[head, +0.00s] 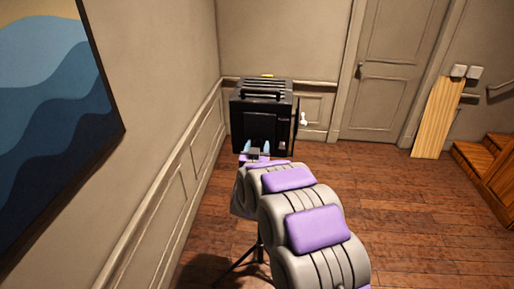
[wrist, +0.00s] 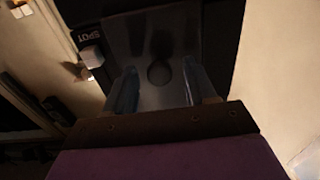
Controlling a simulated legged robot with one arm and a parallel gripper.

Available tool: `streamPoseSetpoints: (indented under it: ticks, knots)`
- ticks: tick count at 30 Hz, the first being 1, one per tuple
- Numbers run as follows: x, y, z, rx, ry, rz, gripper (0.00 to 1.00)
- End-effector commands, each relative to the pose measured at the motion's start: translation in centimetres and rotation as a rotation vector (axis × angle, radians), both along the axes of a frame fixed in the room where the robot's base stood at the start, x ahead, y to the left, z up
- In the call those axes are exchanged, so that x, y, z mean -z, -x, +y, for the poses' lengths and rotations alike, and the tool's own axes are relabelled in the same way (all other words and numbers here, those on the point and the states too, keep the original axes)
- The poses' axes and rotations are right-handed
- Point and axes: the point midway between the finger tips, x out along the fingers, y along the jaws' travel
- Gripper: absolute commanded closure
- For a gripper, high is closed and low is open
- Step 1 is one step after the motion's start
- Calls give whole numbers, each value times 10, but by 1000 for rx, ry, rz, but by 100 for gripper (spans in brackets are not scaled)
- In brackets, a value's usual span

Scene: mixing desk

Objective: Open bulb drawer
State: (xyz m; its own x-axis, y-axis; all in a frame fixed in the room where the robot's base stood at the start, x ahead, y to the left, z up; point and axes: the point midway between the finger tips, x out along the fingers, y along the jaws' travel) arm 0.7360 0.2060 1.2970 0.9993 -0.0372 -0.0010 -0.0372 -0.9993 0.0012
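A black boxy lamp housing (head: 262,104) stands on a tripod (head: 240,262) near the back corner of the room. It has a slatted top. In the wrist view its dark housing carries the word SPOT (wrist: 86,36). A grey metal plate (wrist: 158,35) with a dark round hole faces my gripper; I cannot tell for sure whether it is the bulb drawer's front. My gripper (head: 257,147) is in front of the housing's near face. In the wrist view my gripper (wrist: 162,90) has its two bluish fingers apart, with nothing clearly held between them. Contact with the plate cannot be told.
A white knob or lever (head: 304,119) sticks out at the housing's right side. A panelled wall (head: 165,100) with a painting (head: 50,120) runs close on the left. A door (head: 395,70), a leaning wooden board (head: 438,118) and stairs (head: 490,160) are right. Wooden floor (head: 400,220) is clear.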

Motion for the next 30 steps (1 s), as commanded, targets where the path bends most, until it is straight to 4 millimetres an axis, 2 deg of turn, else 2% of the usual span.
streamPoseSetpoints:
  ticks: [2,17,30]
  knots:
    - [0,0,0,0,0,0,51]
    - [0,0,1,-1,0,0,99]
    - [0,2,2,-2,1,0,100]
